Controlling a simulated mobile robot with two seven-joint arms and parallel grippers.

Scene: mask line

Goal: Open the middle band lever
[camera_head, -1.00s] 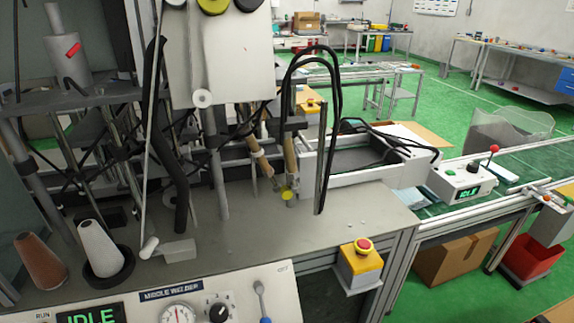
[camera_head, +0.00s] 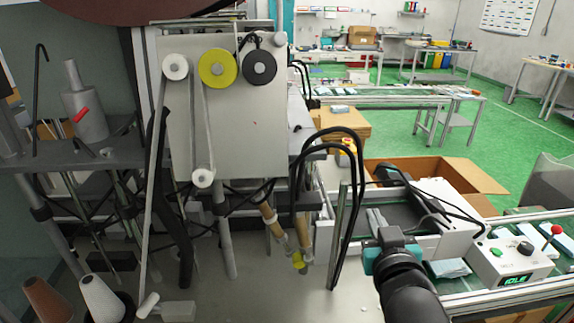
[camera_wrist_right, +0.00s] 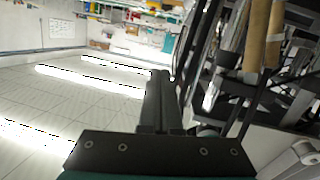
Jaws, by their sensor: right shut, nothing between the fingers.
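The machine panel (camera_head: 225,130) carries white rollers, a yellow roller (camera_head: 217,68) and a dark roller (camera_head: 259,67), with a pale band running down past them. I cannot tell which part is the middle band lever. My right gripper (camera_head: 374,214) is right of the rods and black cables, apart from them, with its fingers together and empty. The right wrist view shows its shut fingers (camera_wrist_right: 160,76) and the tan rods (camera_wrist_right: 262,38) to the right. My left gripper is not in view.
Black looped cables (camera_head: 335,215) and an upright metal post (camera_head: 337,235) stand between the rods and my right gripper. A control box (camera_head: 508,262) with a red-knobbed lever is at right. Yarn cones (camera_head: 100,298) stand at lower left. An open cardboard box (camera_head: 440,172) lies behind.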

